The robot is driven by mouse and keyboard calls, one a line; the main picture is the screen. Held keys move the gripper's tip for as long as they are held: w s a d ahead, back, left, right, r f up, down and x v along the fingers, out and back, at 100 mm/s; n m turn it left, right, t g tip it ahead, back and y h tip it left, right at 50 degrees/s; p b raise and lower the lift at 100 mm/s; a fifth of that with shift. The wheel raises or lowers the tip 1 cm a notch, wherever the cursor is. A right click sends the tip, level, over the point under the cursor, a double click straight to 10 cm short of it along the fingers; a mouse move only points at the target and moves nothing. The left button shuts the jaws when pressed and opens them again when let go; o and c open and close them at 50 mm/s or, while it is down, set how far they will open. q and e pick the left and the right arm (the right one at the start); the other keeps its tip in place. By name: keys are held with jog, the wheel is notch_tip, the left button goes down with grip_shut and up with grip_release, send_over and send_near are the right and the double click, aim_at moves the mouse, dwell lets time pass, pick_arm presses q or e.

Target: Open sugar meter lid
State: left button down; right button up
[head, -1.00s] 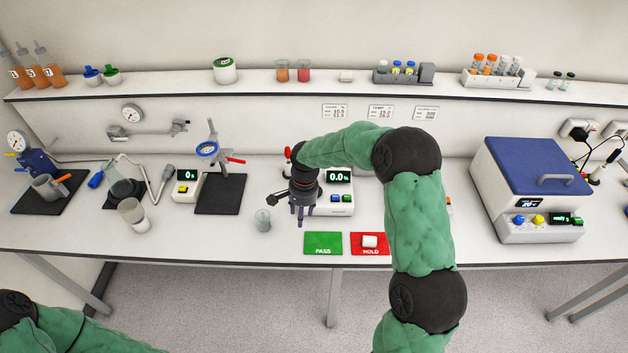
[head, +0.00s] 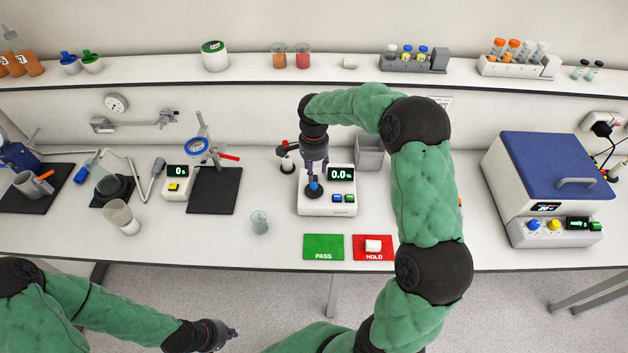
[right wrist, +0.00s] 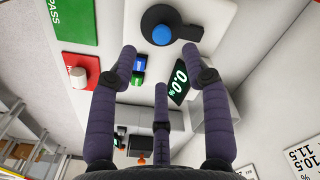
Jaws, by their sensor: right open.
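The sugar meter (head: 318,209) is a white box on the bench with a green-lit display reading 0.0 and blue and green buttons. Its lid is a dark round disc with a blue knob (head: 314,188); in the right wrist view the lid (right wrist: 153,18) lies flat with a dark tab to one side. My right gripper (head: 314,180) points down over the lid; its fingers are spread around the knob's direction and hold nothing. Contact with the knob cannot be told. My left gripper (head: 228,334) is low in front of the bench, away from the meter; its fingers are too small to judge.
A small glass beaker (head: 259,222) stands left of the meter. Green PASS (head: 323,247) and red HOLD (head: 373,254) mats lie in front, with a white-topped object on HOLD. A grey bin (head: 370,153) is behind right. A blue-lidded machine (head: 560,165) stands far right.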

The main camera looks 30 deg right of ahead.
aim_at(314, 184)
notch_tip(314, 184, down, 7)
jog(key=shift+w+d+f, duration=0.1)
jog(key=shift+w+f, duration=0.05)
jog(key=shift+f, duration=0.05)
dwell(0.3)
grip_shut()
